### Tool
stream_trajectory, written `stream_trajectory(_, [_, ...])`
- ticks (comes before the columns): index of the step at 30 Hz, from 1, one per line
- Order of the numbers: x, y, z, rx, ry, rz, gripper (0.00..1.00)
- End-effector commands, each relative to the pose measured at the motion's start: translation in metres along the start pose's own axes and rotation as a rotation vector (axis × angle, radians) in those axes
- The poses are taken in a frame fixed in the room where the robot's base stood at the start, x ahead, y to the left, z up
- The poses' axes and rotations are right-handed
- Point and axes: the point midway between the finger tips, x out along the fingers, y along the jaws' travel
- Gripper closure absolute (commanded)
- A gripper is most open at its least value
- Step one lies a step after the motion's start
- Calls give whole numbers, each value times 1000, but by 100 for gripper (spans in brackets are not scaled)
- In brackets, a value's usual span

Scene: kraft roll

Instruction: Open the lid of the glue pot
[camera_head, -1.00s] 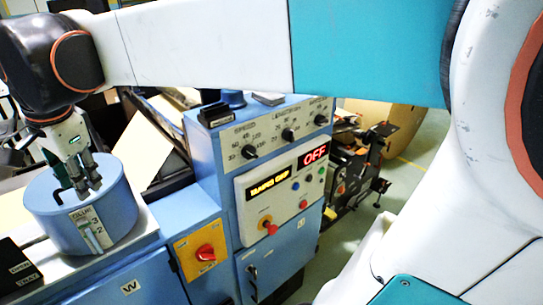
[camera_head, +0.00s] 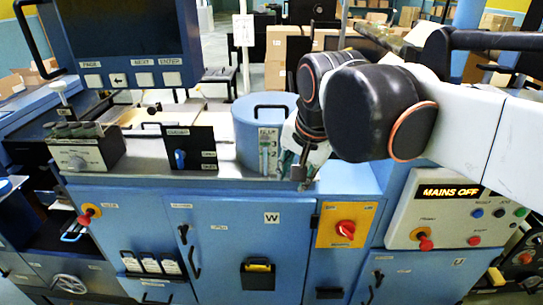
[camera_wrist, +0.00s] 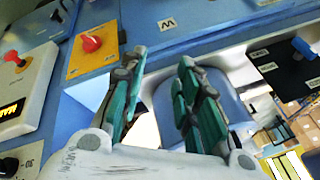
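The glue pot (camera_head: 246,140) is a blue cylinder on the machine top, with a level gauge on its front. Its flat lid (camera_head: 262,100) carries a dark bar handle (camera_head: 270,107) and looks shut. My gripper (camera_head: 301,178) points down at the pot's front right, its tips below lid height and apart from the handle. In the wrist view the teal fingers (camera_wrist: 162,62) are spread with nothing between them. The pot (camera_wrist: 232,100) is partly hidden behind one finger there. My wrist covers the pot's right edge in the head view.
Left of the pot stand a black switch panel (camera_head: 190,150) and a knobbed box (camera_head: 85,150). A hanging screen (camera_head: 130,40) is at upper left. Below the gripper are a red rotary switch (camera_head: 346,229) and a cabinet front. A control panel (camera_head: 445,215) reads MAINS OFF at right.

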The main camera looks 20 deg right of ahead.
Motion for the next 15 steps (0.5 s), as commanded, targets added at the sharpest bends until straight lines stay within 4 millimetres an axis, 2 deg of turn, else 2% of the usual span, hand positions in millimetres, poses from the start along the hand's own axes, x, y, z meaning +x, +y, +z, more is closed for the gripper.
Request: stream_trajectory(15, [8, 6, 5, -37, 5, -8, 70])
